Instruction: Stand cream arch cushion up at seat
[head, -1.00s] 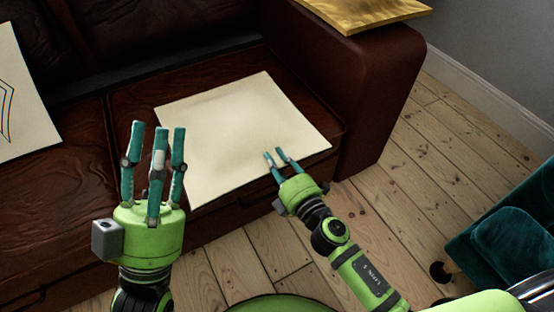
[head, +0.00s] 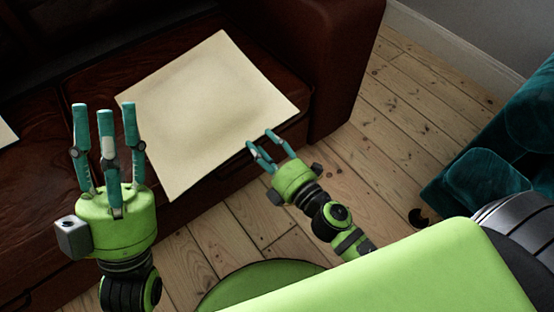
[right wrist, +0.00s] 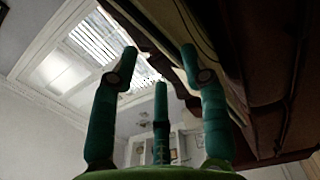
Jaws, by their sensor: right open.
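A plain cream square cushion (head: 205,105) lies flat on the brown leather sofa seat (head: 85,80). Its near edge overhangs the seat front. No arch pattern shows on its upper face. My right gripper (head: 260,140) is open at the cushion's near right edge, with its fingertips close to that edge; I cannot tell whether they touch. In the right wrist view its fingers (right wrist: 160,75) are spread with nothing clearly between them. My left gripper (head: 104,106) is open and empty, its fingers pointing up in front of the seat, left of the cushion.
A corner of another pale cushion (head: 5,134) shows at the far left. The sofa arm (head: 345,75) rises right of the seat. A teal upholstered seat (head: 500,145) stands at the right. Bare floorboards (head: 390,130) lie between it and the sofa.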

